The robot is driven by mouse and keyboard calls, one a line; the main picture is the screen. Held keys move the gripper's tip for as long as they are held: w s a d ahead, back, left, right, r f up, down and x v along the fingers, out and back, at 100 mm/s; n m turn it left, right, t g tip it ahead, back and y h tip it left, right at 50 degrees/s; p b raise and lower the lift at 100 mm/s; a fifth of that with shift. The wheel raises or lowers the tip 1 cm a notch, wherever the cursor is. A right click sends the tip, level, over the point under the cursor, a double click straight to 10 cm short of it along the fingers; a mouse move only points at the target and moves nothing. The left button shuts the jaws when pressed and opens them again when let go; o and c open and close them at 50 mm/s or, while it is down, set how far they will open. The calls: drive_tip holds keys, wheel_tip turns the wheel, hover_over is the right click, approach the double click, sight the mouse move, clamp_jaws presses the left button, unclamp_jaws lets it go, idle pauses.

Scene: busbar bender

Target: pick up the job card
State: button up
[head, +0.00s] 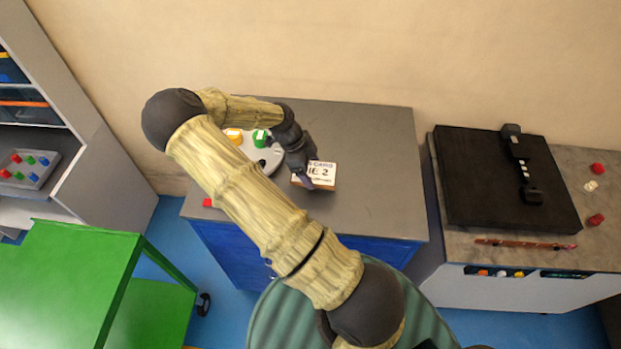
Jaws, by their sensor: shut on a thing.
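The job card (322,172) is a small white card with dark print on a brown backing. It is at the middle of the grey-topped blue cabinet (375,150). My gripper (308,181) is at the card's left side and is shut on it. The fingers cover part of the card's left edge. I cannot tell whether the card touches the cabinet top or is held just above it.
A round pale tray (268,159) with yellow and green pieces stands left of my gripper, partly hidden by my arm. A red piece (207,203) lies at the cabinet's left edge. A bench with a black machine (480,180) is at the right. A green cart (65,270) is at lower left.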

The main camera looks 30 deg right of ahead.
sight(311, 172)
wheel_tip(311, 172, up, 5)
drive_tip(key=shift+f+b, duration=0.2)
drive_tip(key=shift+b, duration=0.2)
idle(0.3)
